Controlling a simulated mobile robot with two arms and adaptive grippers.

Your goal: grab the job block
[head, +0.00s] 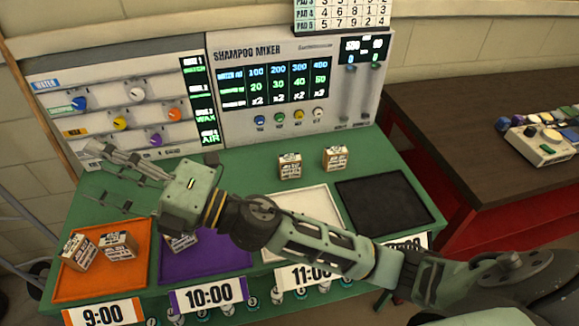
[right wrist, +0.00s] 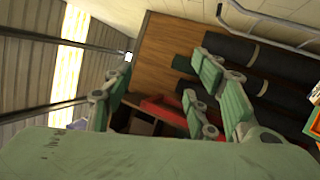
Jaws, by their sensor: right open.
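Several small wooden job blocks with printed labels are in the head view. One block (head: 290,166) and another (head: 335,158) stand on the bare green bench top. Two more, a block (head: 76,251) and a block (head: 118,246), are on the orange tray (head: 100,285). Another block (head: 181,243) on the purple tray (head: 205,268) is partly hidden by my right arm. My right gripper (head: 98,175) is open and empty, above the bench's left part, pointing left, apart from all blocks. Its open fingers also show in the right wrist view (right wrist: 165,75). My left gripper is not in view.
The shampoo mixer panel (head: 300,85) and a knob panel (head: 115,105) stand at the back. A white tray (head: 312,205) and an empty black tray (head: 385,203) are on the right. A dark table (head: 460,115) with small devices stands further right.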

